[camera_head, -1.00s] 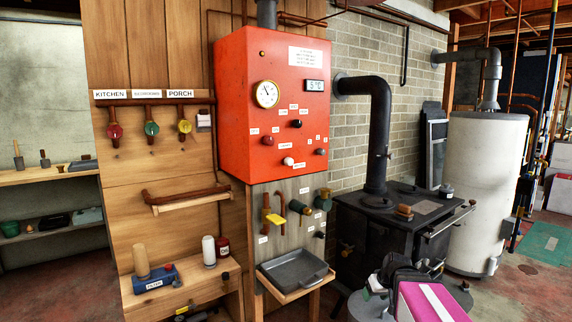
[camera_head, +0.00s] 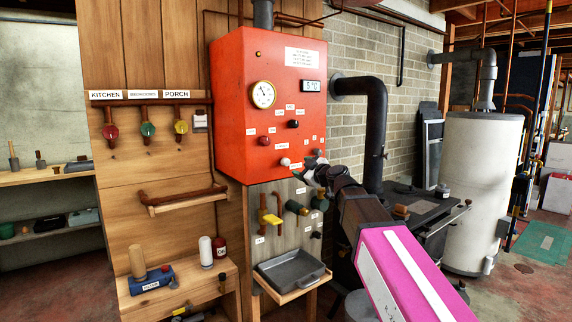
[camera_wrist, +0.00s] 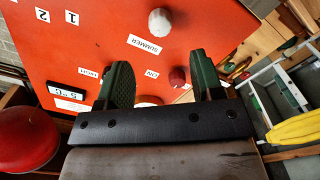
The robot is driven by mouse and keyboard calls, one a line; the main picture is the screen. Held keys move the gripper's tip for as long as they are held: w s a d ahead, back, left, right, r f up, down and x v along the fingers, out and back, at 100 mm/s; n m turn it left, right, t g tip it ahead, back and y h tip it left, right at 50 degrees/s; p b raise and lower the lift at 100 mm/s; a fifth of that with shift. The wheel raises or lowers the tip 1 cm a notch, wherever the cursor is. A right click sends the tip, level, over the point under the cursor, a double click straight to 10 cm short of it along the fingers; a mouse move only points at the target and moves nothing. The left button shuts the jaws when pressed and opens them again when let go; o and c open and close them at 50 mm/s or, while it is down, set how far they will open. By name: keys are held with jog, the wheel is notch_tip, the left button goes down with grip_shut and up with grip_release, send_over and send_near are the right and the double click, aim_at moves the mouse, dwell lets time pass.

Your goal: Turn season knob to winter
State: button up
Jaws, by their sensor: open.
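The season knob (camera_head: 285,161) is a small white knob low on the front of the orange boiler cabinet (camera_head: 230,110). My gripper (camera_head: 313,168) is just right of it in the head view, close to the panel. In the wrist view my gripper (camera_wrist: 160,62) has its two green fingers spread.
Below the cabinet are a yellow-handled valve (camera_head: 272,218) and a grey tray (camera_head: 290,268). The black stove (camera_head: 425,212) stands right.

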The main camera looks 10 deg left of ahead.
aim_at(288, 163)
jog(key=x, duration=1)
jog(key=shift+w+a, duration=0.2)
jog(key=shift+a, duration=0.1)
jog(key=c, duration=0.9)
